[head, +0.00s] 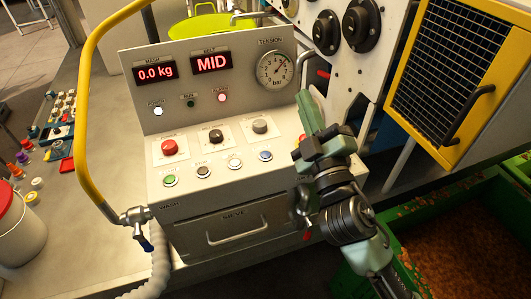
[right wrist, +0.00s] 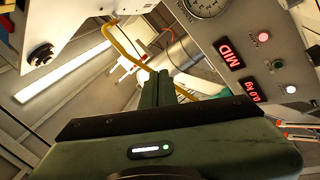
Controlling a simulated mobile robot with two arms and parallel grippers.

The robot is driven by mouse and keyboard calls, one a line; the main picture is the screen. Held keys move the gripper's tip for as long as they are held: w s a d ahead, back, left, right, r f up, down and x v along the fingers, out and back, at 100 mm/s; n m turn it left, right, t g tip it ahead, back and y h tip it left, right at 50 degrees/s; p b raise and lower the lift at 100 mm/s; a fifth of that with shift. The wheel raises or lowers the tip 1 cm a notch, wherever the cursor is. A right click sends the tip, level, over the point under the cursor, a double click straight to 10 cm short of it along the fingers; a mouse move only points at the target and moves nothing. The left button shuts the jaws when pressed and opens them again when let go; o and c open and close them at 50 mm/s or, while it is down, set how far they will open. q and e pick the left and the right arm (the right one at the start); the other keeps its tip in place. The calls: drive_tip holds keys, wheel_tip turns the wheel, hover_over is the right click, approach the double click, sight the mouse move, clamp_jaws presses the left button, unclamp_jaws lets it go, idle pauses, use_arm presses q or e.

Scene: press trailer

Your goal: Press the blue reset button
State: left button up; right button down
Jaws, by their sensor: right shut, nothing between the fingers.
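The blue button (head: 265,156) is the rightmost in the lower row on the sloped control panel (head: 190,160); its label is too small to read. My right gripper (head: 309,108) is shut and empty. Its fingers point up in the head view, to the right of the blue button and apart from it in the picture. In the right wrist view the closed fingers (right wrist: 157,88) stand together, with the displays beyond to the right; the blue button does not show there. My left gripper is out of view.
A green button (head: 170,181), a red mushroom button (head: 168,147) and knobs share the panel. A red part (head: 302,138) is partly hidden behind my right gripper. A yellow rail (head: 81,130) curves along the left; a yellow-framed grille (head: 459,70) stands right.

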drive_tip(key=s+a+r+n+g+y, duration=0.6)
drive_tip(key=a+r+n+y, duration=0.5)
drive_tip(key=n+y, duration=0.55)
drive_tip(key=s+a+f+n+g+h, duration=0.1)
drive_tip(key=s+a+f+n+g, duration=0.2)
drive_tip(key=a+n+g, duration=0.35)
drive_tip(key=s+a+f+n+g+h, duration=0.1)
drive_tip(key=s+a+f+n+g, duration=0.2)
drive_tip(key=n+g, duration=0.55)
drive_tip(key=w+d+f+n+t+h, duration=0.25)
drive_tip(key=w+f+n+h, duration=0.3)
drive_tip(key=f+h, duration=0.3)
drive_tip(key=w+d+f+t+h, duration=0.1)
drive_tip(key=w+d+t+h, duration=0.4)
drive_tip(key=w+d, duration=0.4)
drive_tip(key=shift+w+d+f+h, duration=0.3)
drive_tip(key=shift+w+d+h, duration=0.1)
drive_tip(key=shift+d+h, duration=0.45)
